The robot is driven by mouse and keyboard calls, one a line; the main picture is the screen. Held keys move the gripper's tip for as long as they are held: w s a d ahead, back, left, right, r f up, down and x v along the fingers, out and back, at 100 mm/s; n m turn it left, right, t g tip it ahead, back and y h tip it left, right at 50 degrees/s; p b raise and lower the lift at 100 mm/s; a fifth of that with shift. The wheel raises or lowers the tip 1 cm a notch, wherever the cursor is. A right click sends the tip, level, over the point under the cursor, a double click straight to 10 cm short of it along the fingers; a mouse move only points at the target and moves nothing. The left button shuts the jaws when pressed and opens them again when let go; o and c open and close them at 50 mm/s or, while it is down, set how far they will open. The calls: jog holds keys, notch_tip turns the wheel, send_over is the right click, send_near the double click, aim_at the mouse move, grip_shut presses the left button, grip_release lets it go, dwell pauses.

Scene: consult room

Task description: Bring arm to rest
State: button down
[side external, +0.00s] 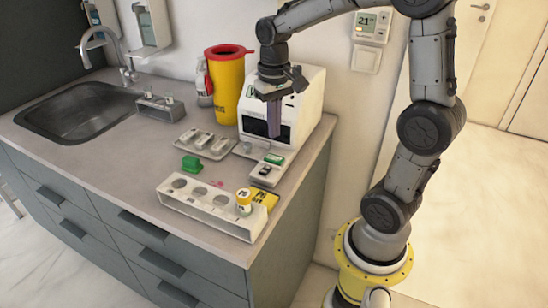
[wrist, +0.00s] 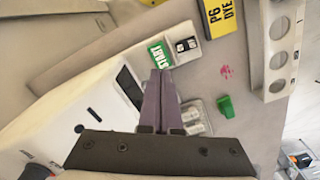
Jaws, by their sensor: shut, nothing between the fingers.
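My gripper (side external: 274,118) is shut and empty. It hangs pointing down in front of the white box-shaped machine (side external: 310,110), above the counter. In the wrist view the two purple fingers (wrist: 160,78) meet at their tips, with nothing between them. My arm reaches in from the right side of the side external view, bent high over the counter's end. The wrist view also shows the white machine (wrist: 75,118) to the left of the fingers and the green START block (wrist: 160,54) just beyond their tips.
A yellow card (side external: 266,198), green block (side external: 191,164), small tray (side external: 205,144), yellow bin (side external: 227,90) and sink (side external: 80,112) are also there. The front-left counter is clear.

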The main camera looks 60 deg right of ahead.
jog(key=s+a+r+n+t, duration=0.3)
jog(key=s+a+r, duration=0.3)
jog(key=a+r, duration=0.1)
jog(key=s+a+f+n+t, duration=0.2)
jog(key=s+a+n, duration=0.1)
jog(key=s, duration=0.4)
jog(key=shift+f+t, duration=0.3)
jog(key=shift+f, duration=0.1)
dwell(0.7)
